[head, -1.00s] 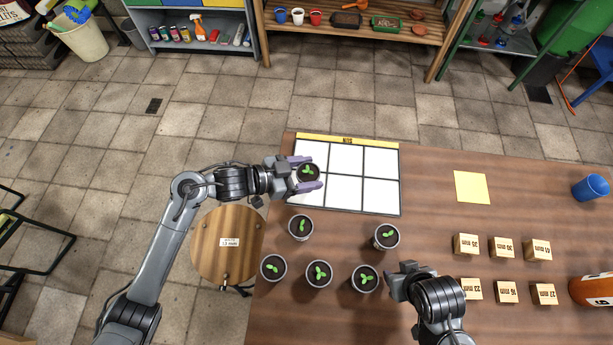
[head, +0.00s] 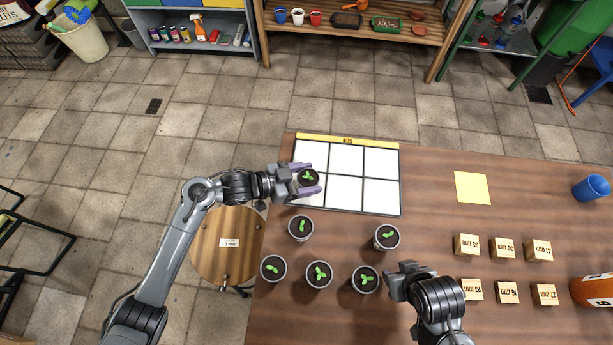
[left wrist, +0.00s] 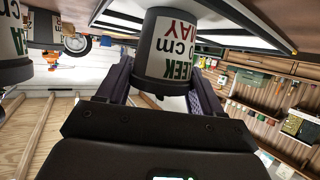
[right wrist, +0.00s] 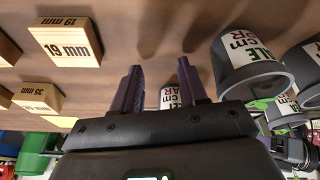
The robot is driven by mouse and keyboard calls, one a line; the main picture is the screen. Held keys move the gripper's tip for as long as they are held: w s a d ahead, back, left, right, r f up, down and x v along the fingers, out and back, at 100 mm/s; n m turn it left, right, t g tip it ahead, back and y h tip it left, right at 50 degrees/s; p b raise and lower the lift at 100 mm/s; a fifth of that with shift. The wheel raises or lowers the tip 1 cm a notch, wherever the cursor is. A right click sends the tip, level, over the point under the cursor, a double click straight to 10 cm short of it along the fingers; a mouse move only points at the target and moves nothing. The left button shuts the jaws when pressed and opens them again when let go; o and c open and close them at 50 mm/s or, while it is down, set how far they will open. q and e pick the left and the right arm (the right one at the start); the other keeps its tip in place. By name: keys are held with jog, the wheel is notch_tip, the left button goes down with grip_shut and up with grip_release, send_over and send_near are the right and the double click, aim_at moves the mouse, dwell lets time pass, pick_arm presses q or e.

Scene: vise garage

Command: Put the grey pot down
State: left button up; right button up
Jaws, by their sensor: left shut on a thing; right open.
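My left gripper (head: 306,181) is shut on a grey pot (head: 308,177) with dark soil and a green seedling. They are over the left column of the white grid board (head: 347,175), near the line between its upper and lower cells. In the left wrist view the held pot (left wrist: 170,50) carries a label reading LEEK, MAY and cm. I cannot tell whether its base touches the board. My right gripper (right wrist: 158,90) is open with nothing between its fingers, low at the table's front.
Several similar potted seedlings (head: 319,273) stand in front of the board. Wooden numbered blocks (head: 504,248), a yellow sheet (head: 472,187) and a blue cup (head: 590,187) lie to the right. A round stool (head: 227,245) stands left of the table.

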pick_arm(q)
jog(key=o, duration=1.1)
jog(key=shift+o, duration=0.2)
